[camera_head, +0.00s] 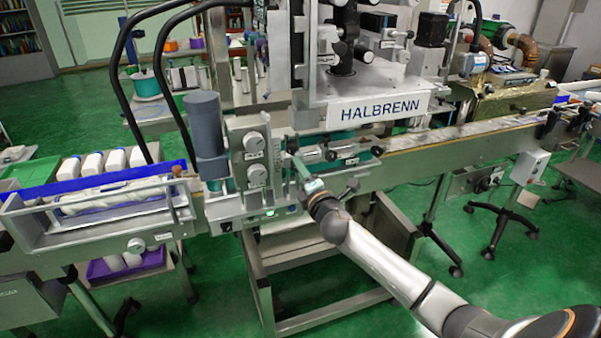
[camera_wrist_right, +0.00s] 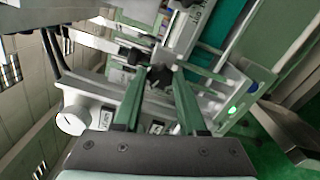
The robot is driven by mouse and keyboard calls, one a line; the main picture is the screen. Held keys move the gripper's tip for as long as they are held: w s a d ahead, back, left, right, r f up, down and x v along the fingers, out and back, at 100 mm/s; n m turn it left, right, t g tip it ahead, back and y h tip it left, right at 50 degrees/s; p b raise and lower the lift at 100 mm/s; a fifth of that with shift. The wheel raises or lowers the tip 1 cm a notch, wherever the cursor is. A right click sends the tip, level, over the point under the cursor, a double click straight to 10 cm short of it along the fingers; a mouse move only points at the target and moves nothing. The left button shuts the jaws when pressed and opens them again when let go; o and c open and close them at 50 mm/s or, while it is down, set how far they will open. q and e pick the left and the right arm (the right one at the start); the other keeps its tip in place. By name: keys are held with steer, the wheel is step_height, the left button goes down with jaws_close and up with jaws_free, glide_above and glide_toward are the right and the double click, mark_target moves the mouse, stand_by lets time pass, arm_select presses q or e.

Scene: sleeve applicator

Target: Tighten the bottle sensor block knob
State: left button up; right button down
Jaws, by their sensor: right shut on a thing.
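A small dark lobed knob (camera_wrist_right: 160,76) sits between the two green fingertips of my right gripper (camera_wrist_right: 159,80) in the right wrist view. The fingers are closed around it, one on each side. In the head view my right gripper (camera_head: 297,165) reaches from the lower right to the front of the machine, just right of a grey block with two round knobs. The gripped knob is hidden there behind my fingers. I cannot read its label. My left gripper is not in view.
Two pale round knobs (camera_head: 255,158) sit left of my right gripper. Another dark knob (camera_wrist_right: 134,56) and a white round knob (camera_wrist_right: 71,122) are close by in the wrist view. The conveyor (camera_head: 440,157) runs right; a bottle tray stands left.

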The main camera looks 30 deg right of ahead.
steer(key=shift+m+p, duration=0.8)
steer(key=shift+m, duration=5.8)
steer(key=shift+c, duration=2.3)
jaws_free()
steer(key=v, duration=1.2)
steer(key=shift+s, duration=0.3)
